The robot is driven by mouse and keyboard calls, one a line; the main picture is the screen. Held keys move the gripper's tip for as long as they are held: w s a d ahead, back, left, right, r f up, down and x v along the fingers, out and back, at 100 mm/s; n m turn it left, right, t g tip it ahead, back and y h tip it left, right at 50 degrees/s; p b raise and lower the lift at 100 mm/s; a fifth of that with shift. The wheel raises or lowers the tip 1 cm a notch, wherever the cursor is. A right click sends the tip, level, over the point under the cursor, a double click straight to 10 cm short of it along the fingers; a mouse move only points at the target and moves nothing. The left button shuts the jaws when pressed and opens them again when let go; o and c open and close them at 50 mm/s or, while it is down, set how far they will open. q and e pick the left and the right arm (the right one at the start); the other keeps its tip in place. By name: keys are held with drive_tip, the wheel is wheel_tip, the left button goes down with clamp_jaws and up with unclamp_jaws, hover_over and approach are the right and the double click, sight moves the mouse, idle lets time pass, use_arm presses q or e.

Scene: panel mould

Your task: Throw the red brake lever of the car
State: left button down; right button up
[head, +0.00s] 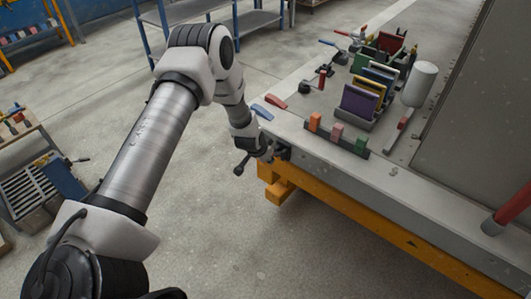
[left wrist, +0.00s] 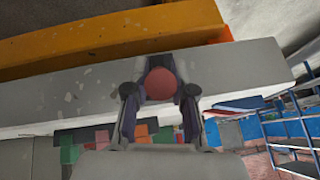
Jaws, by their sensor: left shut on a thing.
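The red brake lever of the car shows in the left wrist view as a round red end (left wrist: 161,84) between the two fingers. My left gripper (left wrist: 160,100) is shut on it, one dark finger on each side. In the head view my left gripper (head: 268,155) is at the near left corner of the grey car bed (head: 340,178), by its side edge. The lever is hidden there behind the gripper and arm. My right gripper is in neither view.
On the bed stand coloured panels in a rack (head: 360,103), small orange, pink and green blocks (head: 337,131) and a white cylinder (head: 419,84). A red bar (head: 515,205) is at the right. An orange beam (head: 370,218) runs below.

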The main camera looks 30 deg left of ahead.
use_arm(q)
drive_tip(key=shift+w+r, duration=0.1)
idle(0.3)
drive_tip(key=c, duration=1)
unclamp_jaws()
drive_tip(key=shift+o, duration=0.2)
drive_tip(key=v, duration=1.2)
